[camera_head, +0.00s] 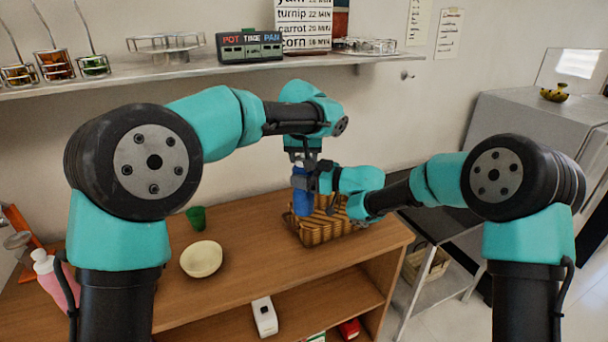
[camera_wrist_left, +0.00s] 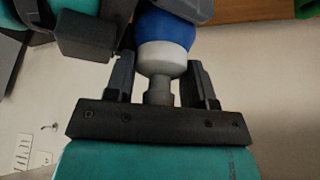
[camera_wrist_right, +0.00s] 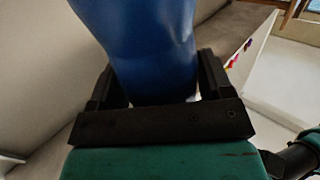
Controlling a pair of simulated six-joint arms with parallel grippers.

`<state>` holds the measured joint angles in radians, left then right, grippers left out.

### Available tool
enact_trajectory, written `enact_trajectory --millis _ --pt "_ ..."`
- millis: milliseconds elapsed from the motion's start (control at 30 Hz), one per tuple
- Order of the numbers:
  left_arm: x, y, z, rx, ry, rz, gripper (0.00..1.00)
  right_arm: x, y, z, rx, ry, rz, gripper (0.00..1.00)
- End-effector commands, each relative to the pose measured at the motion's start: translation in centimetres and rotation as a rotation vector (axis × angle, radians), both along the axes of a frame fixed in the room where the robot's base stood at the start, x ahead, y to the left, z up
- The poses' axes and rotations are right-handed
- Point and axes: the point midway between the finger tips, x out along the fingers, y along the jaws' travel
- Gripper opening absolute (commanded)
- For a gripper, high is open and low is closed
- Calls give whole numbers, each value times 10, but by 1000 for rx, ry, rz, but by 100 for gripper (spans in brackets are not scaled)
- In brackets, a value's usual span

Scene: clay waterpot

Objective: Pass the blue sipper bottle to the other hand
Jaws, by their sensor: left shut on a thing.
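The blue sipper bottle (camera_head: 303,197) hangs upright above the wooden surface, in front of the wicker basket. My left gripper (camera_head: 303,165) comes from above and is shut on the top of the bottle. In the left wrist view the white collar (camera_wrist_left: 162,57) and grey spout sit between its fingers. My right gripper (camera_head: 314,183) comes from the right at the bottle's side. In the right wrist view the blue body (camera_wrist_right: 155,50) lies between its fingers, with a small gap at the right finger, so it looks open around the bottle.
The wicker basket (camera_head: 326,229) stands right behind and below the bottle. A cream bowl (camera_head: 201,259) and a green cup (camera_head: 196,218) stand to the left on the wooden top. A pink bottle (camera_head: 56,277) is at far left. A wall shelf (camera_head: 180,78) runs above.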

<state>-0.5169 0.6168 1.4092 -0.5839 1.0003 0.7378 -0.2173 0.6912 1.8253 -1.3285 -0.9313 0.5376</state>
Motion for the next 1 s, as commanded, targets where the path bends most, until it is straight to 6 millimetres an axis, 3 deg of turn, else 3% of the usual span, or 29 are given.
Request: enact_trajectory --millis 400,433,700,1000 --pt "0 0 1 0 -1 0 0 0 0 0 0 0 0 34" --pt "0 0 1 0 -1 0 52 0 0 1 1 -1 0 34" --pt "0 0 0 0 0 0 78 0 0 1 1 -1 0 34" --pt "0 -2 0 -1 0 -2 79 -1 1 1 0 -2 2 34"
